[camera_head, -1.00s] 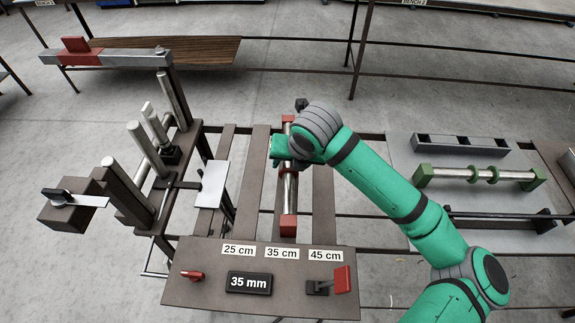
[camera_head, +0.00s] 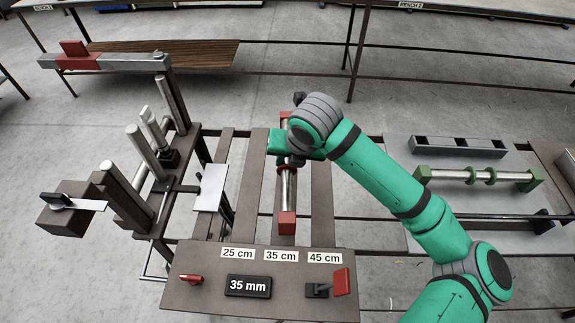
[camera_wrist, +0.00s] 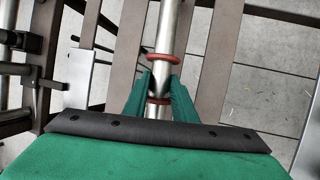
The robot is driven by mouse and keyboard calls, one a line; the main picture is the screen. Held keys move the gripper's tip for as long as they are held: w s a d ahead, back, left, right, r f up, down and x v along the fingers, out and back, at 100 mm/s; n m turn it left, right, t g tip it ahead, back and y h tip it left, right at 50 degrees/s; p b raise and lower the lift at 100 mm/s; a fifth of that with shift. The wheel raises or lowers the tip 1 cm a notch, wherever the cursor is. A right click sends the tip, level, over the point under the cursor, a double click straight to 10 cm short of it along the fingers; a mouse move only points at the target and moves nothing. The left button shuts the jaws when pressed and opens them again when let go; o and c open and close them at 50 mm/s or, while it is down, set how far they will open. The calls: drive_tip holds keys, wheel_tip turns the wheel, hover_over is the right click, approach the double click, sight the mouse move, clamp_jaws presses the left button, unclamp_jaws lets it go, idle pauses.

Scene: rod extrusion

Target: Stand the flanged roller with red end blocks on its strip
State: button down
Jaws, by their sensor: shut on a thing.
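The flanged roller (camera_head: 289,190) is a silver rod with red end blocks. Its near red block (camera_head: 287,222) shows over the middle strip (camera_head: 255,185) area of the bench, behind the 35 cm label. In the wrist view the silver rod (camera_wrist: 166,35) runs up the picture with two red flanges (camera_wrist: 163,58). My gripper (camera_wrist: 160,85) is shut on the rod, its green fingers on either side between the flanges. In the head view my green gripper (camera_head: 284,142) hides the roller's middle. I cannot tell whether the roller touches the strip beneath.
A panel (camera_head: 210,280) with 25, 35 and 45 cm labels and a "35 mm" display stands in front. A frame with upright silver posts (camera_head: 145,150) is at left. A roller with green end blocks (camera_head: 482,176) lies on the grey tray (camera_head: 400,150) at right.

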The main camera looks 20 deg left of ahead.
wheel_tip(320, 180, up, 7)
drive_tip(key=shift+f, duration=0.2)
drive_tip(key=s+d+r, duration=0.4)
drive_tip(key=s+d, duration=0.7)
drive_tip(key=shift+m, duration=0.3)
drive_tip(key=shift+w+a+f, duration=0.2)
drive_tip(key=shift+w+f, duration=1.95)
drive_tip(key=shift+w, duration=0.15)
drive_tip(key=shift+w+a+f, duration=0.25)
drive_tip(key=shift+w+f, duration=1.9)
drive_tip(key=shift+w, duration=0.1)
drive_tip(key=shift+w+a+f, duration=0.2)
drive_tip(key=shift+w+f, duration=1.95)
drive_tip(key=shift+w, duration=0.15)
drive_tip(key=shift+f, duration=0.15)
drive_tip(key=c, duration=1.5)
unclamp_jaws()
drive_tip(key=shift+o, duration=0.2)
